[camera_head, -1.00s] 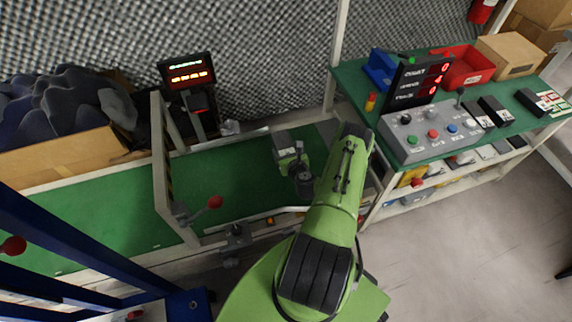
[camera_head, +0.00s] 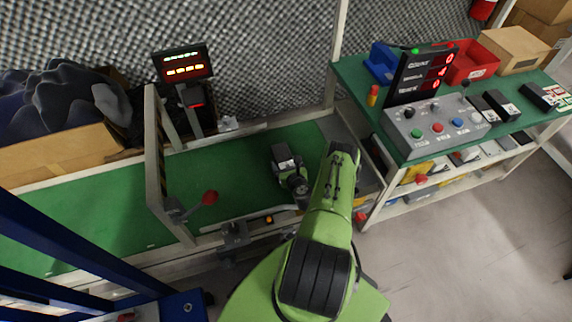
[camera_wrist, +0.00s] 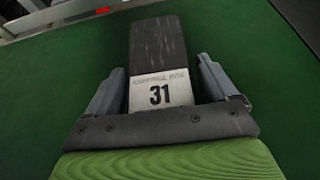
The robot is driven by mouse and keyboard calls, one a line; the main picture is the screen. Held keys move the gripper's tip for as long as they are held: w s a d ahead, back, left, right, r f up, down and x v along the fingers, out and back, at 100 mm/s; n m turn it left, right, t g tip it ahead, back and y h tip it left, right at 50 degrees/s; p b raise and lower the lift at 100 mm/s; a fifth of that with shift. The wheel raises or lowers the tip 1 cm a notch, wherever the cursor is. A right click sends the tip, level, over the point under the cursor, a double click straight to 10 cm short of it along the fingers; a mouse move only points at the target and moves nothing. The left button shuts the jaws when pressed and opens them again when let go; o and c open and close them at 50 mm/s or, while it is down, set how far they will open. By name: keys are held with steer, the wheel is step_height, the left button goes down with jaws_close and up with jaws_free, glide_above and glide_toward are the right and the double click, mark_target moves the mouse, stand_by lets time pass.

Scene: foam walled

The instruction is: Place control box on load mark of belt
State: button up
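The control box, a dark, long box with a white label reading 31 (camera_wrist: 160,60), lies between the two fingers of my gripper (camera_wrist: 163,90) in the wrist view. I cannot tell whether the box touches the belt. No load mark can be made out on the green surface; my arm and the box hide part of it.
A green-topped bench (camera_head: 350,83) at right carries a button panel (camera_head: 437,126), bins and dark boxes. The belt's middle is clear.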

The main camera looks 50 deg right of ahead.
steer(key=shift+o, duration=0.9)
steer(key=shift+r, duration=0.15)
steer(key=p+v, duration=0.8)
steer(key=v, duration=0.4)
steer(key=w+a+r+n+t+y, duration=0.2)
steer(key=w+r+n+y, duration=0.7)
steer(key=r+n, duration=0.45)
steer(key=w+a+r+n+g+y, duration=0.1)
steer(key=w+a+r+n+g, duration=0.15)
steer(key=a+r+n, duration=0.5)
steer(key=w+a+r+n+g+y, duration=0.2)
steer(key=a+r+n+g, duration=0.3)
steer(key=r+n, duration=0.4)
steer(key=s+a+r+n+g+h, duration=0.2)
steer(key=s+a+r+n+h, duration=0.1)
steer(key=s+a+r+n, duration=0.65)
steer(key=s+a+r+n+h, duration=0.1)
steer(key=s+r, duration=0.3)
steer(key=s, duration=0.3)
steer(key=s+a+r+n+t+h, duration=0.1)
steer(key=s+r, duration=0.4)
steer(key=s, duration=0.2)
steer(key=shift+s+a+r, duration=0.2)
steer(key=shift+a+r, duration=0.05)
steer(key=shift+a, duration=0.15)
